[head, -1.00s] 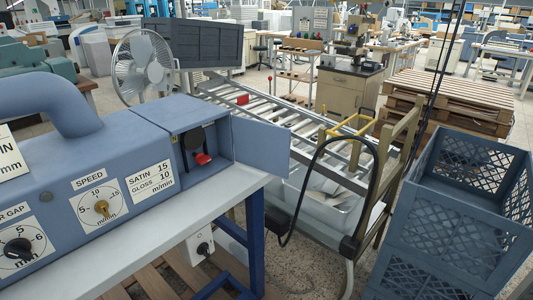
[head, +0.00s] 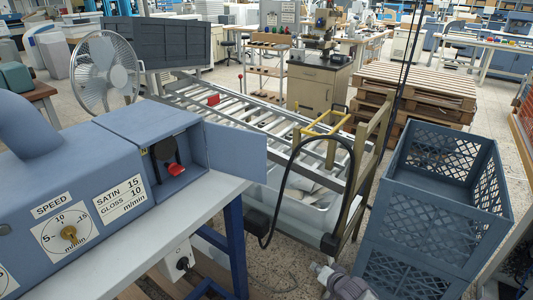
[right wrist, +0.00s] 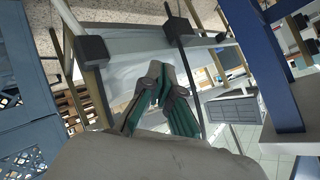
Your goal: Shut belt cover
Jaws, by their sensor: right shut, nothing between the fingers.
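The belt cover (head: 235,147) is a flat blue-grey panel at the right end of the blue machine (head: 80,215) in the head view. It stands open, swung out to the right, so the recess with a dark round part and a red knob (head: 176,169) shows. My right gripper (head: 320,270) enters at the bottom of the head view, below and to the right of the cover and apart from it. In the right wrist view its fingers (right wrist: 165,98) are together and empty. My left gripper is out of view.
A wooden-framed cart with a black hose (head: 277,190) stands right of the cover. Blue crates (head: 440,230) are stacked at the right. A roller conveyor (head: 240,112) runs behind the machine, and a fan (head: 104,70) stands at the left. The white bench edge (head: 190,220) lies below the cover.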

